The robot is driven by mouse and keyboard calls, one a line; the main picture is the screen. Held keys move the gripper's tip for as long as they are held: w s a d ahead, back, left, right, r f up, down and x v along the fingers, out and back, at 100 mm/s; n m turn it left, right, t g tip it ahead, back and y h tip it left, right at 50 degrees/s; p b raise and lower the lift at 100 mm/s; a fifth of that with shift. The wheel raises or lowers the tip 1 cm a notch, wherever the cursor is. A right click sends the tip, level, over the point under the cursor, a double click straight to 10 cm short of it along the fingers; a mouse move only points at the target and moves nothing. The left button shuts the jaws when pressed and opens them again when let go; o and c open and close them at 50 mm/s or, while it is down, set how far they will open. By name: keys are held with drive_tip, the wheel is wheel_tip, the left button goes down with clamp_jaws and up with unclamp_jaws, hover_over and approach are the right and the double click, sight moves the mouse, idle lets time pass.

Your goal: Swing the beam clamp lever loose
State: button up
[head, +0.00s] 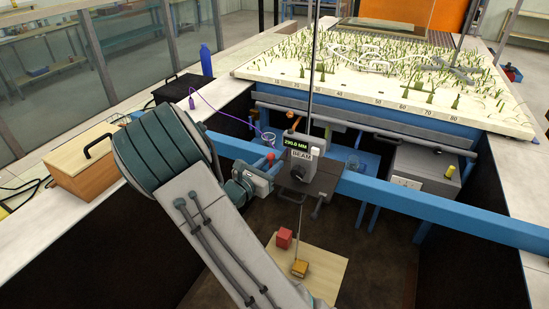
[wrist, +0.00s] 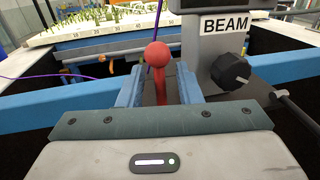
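The beam clamp lever is a red stem with a round red knob (wrist: 158,55); its knob also shows small in the head view (head: 270,156). My gripper (wrist: 160,77) is open, with one blue-grey finger on each side of the red stem. A gap shows on both sides of the stem, and the knob rises above the fingers. The lever's lower end is hidden behind my gripper's body.
A planted sand bed (head: 290,72) lies behind the beam. A wooden board (head: 318,270) with a red block (head: 284,238) and an orange block (head: 300,268) lies below. A wooden box (head: 92,158) stands at left. A purple cable passes behind the lever.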

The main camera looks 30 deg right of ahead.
drive_tip(key=shift+x, duration=1.05)
clamp_jaws()
